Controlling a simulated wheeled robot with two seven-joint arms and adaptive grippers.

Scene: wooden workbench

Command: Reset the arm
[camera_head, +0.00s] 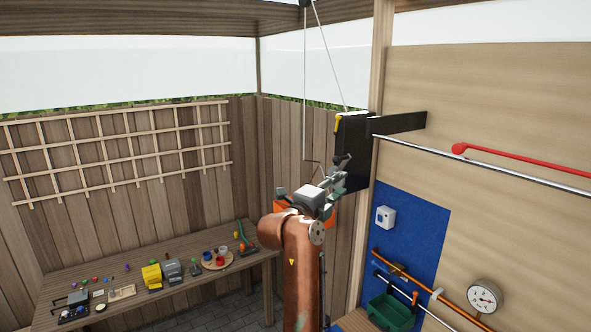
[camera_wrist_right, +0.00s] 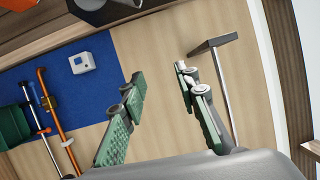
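My right arm (camera_head: 302,270), copper-brown, rises in the middle of the head view and ends in a grey and green gripper (camera_head: 312,177). My left gripper and arm are not in view.
A black box (camera_head: 352,150) and bracket (camera_head: 400,123) sit by the post, close to my gripper. A metal rod (camera_head: 480,160) runs along the plywood wall. A blue panel (camera_head: 425,220) holds pipes and a green bin (camera_head: 390,312). A cluttered wooden bench (camera_head: 215,285) stands left.

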